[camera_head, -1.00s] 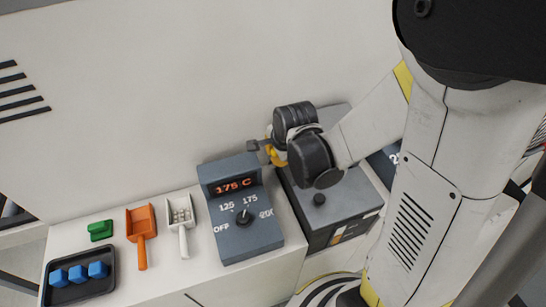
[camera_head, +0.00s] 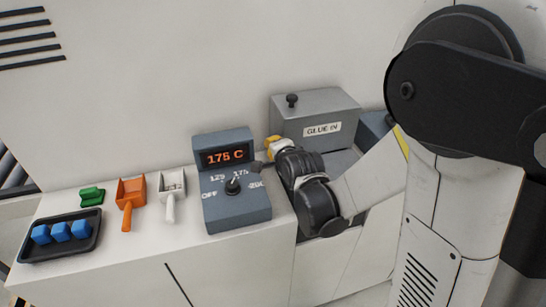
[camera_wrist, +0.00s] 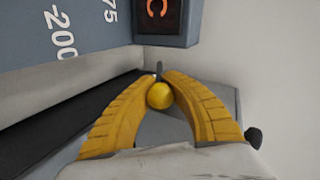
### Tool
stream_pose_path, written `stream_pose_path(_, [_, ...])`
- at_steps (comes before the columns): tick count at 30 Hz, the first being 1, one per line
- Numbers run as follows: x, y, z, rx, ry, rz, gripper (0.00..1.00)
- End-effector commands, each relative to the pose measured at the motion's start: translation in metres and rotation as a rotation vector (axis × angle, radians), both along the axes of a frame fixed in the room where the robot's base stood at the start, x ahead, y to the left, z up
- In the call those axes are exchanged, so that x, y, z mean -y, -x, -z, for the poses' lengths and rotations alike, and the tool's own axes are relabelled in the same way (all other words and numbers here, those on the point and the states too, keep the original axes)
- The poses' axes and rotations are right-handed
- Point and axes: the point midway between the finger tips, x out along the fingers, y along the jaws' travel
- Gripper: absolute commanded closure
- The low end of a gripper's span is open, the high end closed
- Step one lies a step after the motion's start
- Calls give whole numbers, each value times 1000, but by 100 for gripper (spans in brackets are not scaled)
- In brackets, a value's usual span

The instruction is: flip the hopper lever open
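The hopper is a grey box (camera_head: 350,112) labelled "GLUE IN", with a dark knob (camera_head: 292,100) on top, at the back in the head view. In the wrist view, a lever with a yellow ball end (camera_wrist: 160,96) and a thin stem (camera_wrist: 159,67) lies between my fingers. My gripper (camera_wrist: 159,77) has its curved yellow fingers closed around the lever, tips close together at the stem and the ball inside them. In the head view my gripper (camera_head: 271,147) is between the control panel and the hopper; my wrist hides the lever there.
A control panel (camera_head: 236,208) reading 175 C stands close left of my gripper. Further left are a white scoop (camera_head: 171,190), an orange scoop (camera_head: 131,191), a green piece (camera_head: 91,196) and a black tray (camera_head: 70,249) with blue blocks. A white wall is behind.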

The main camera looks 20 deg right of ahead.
Motion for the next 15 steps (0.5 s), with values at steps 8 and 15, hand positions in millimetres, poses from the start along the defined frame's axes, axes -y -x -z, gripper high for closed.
stream_pose_path(8, [1, -1, 1, 10, 0, 1, 100])
stream_pose_path(15, [1, -1, 1, 8, 1, 1, 79])
